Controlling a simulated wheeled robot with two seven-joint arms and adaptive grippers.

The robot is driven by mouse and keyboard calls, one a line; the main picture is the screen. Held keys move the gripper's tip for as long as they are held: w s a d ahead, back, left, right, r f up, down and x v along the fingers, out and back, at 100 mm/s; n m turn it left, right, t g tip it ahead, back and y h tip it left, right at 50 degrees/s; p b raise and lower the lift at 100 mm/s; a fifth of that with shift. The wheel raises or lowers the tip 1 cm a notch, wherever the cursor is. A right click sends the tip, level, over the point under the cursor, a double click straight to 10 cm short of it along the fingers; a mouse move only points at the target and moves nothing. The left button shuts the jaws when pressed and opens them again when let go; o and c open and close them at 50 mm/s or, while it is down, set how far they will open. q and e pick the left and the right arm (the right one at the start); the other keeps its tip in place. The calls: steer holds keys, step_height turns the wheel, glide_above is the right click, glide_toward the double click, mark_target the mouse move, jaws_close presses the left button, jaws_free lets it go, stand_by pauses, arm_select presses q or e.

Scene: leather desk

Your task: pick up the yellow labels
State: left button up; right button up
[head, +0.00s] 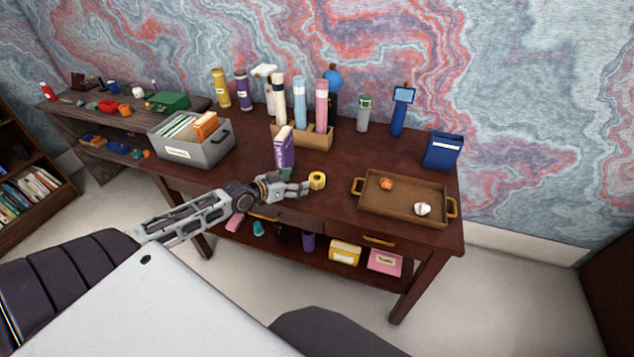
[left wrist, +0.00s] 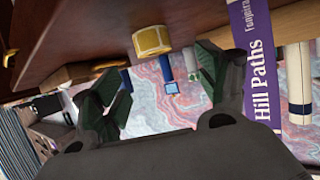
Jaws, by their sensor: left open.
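The yellow labels are a small yellow roll (head: 317,181) with a pale centre, standing on the desk left of the brown tray. The roll also shows in the left wrist view (left wrist: 152,41), just beyond the fingers. My left gripper (head: 303,188) is beside the roll on its left, low over the desk. In the left wrist view the left gripper (left wrist: 160,85) has its fingers spread apart with nothing between them. I cannot tell from the head view whether a fingertip touches the roll. My right gripper is not in view.
A purple book (head: 284,150) stands upright just behind my left gripper. The brown tray (head: 400,205) holds an orange thing and a white one. A grey file box (head: 190,150) stands left. Tall tubes fill a wooden holder (head: 318,139) behind. Desk between roll and tray is clear.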

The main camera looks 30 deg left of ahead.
mark_target(317, 181)
arm_select(q)
steer(key=shift+x, duration=0.75)
steer(key=shift+w+d+f, duration=0.1)
steer(key=shift+w+f, duration=0.05)
steer(key=shift+w, duration=0.2)
steer(key=shift+w+d+f, duration=0.1)
steer(key=shift+w+f, duration=0.05)
steer(key=shift+w, duration=0.25)
steer(key=shift+w+d+f, duration=0.15)
steer(key=shift+w+f, duration=0.05)
steer(key=shift+w, duration=0.35)
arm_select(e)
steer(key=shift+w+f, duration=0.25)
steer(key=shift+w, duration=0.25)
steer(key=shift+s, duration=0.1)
